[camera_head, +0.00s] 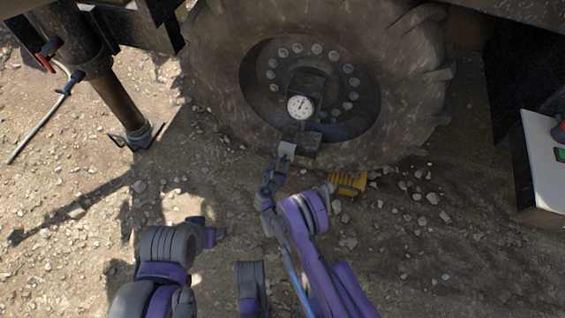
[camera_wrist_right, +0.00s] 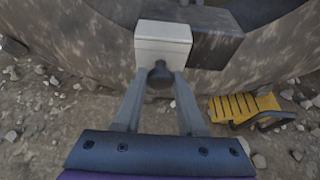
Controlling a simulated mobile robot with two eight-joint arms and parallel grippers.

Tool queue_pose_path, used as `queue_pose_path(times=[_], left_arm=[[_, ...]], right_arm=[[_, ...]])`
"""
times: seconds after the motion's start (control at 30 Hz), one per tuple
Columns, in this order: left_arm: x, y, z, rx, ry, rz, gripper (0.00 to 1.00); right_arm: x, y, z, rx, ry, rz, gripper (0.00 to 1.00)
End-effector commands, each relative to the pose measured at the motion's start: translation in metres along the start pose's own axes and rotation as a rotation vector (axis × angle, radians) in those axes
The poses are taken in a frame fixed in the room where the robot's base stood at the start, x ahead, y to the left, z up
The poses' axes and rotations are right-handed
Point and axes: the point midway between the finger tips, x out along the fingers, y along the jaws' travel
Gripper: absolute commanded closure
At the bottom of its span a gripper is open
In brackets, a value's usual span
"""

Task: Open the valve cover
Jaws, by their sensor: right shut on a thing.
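The valve cover (camera_wrist_right: 162,45) is a light grey box-like piece on the front of a dark block (camera_wrist_right: 218,48) at the wheel. In the head view the cover (camera_head: 287,149) shows small, below the round gauge. A dark knob (camera_wrist_right: 160,75) sticks out from the cover's lower edge. My right gripper (camera_wrist_right: 160,84) is shut on this knob, one finger on each side; in the head view it is just below the cover. My left arm ends low at the left in the head view, with its gripper (camera_head: 212,236) away from the wheel and its fingers unclear.
A big muddy tyre (camera_head: 225,75) surrounds the hub with a white dial gauge (camera_head: 300,106). A yellow ribbed piece (camera_head: 348,183) lies on stony ground right of my right gripper. A dark post (camera_head: 122,102) stands left. A white panel (camera_head: 546,160) is at the right edge.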

Motion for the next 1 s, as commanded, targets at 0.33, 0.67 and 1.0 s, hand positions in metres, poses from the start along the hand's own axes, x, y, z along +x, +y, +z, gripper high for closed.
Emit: queue_pose_path(times=[0.33,0.67,1.0], left_arm=[[0.0,0.0,0.0,0.0,0.0,0.0,0.5],[0.0,0.0,0.0,0.0,0.0,0.0,0.5],[-0.005,0.0,-0.001,0.0,-0.001,0.0,0.5]], right_arm=[[0.0,0.0,0.0,0.0,0.0,0.0,1.0],[0.0,-0.002,0.0,0.0,0.0,-0.001,1.0],[0.001,-0.071,0.0,0.001,0.001,-0.005,1.0]])
